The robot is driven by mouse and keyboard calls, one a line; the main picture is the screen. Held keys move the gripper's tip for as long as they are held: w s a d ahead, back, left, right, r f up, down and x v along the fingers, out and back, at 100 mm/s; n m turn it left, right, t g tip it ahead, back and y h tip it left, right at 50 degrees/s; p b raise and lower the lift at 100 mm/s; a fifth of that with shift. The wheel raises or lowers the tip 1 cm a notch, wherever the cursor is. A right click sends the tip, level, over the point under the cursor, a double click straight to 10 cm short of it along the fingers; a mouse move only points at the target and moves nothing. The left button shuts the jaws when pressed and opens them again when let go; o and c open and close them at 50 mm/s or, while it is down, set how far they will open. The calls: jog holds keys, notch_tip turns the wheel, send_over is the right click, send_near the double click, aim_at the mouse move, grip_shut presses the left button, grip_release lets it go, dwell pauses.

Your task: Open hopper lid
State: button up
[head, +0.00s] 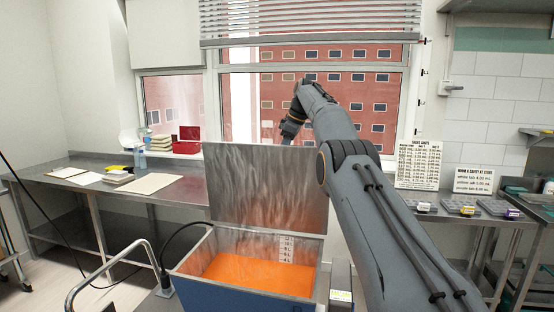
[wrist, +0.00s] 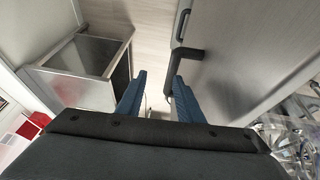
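The hopper (head: 190,260) stands in front of me in the head view, filled with orange liquid (head: 260,272) and with a level scale on its inner wall. Its metal lid (head: 262,190) stands raised, upright at the back of the hopper. My gripper (head: 288,137) is behind the lid's top edge in the head view, its fingertips mostly hidden. In the wrist view my gripper (wrist: 158,85) has its two blue fingers apart with nothing between them. The lid (wrist: 235,50) fills the right side there, with a dark handle (wrist: 181,50) close to the right finger.
A second counter at right holds several small trays (head: 460,206) and signs (head: 418,165). A curved metal rail (head: 110,265) stands left of the hopper.

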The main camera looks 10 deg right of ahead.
jog(key=shift+s+r+p, duration=0.15)
jog(key=shift+r+p, duration=0.25)
jog(key=shift+p, duration=0.25)
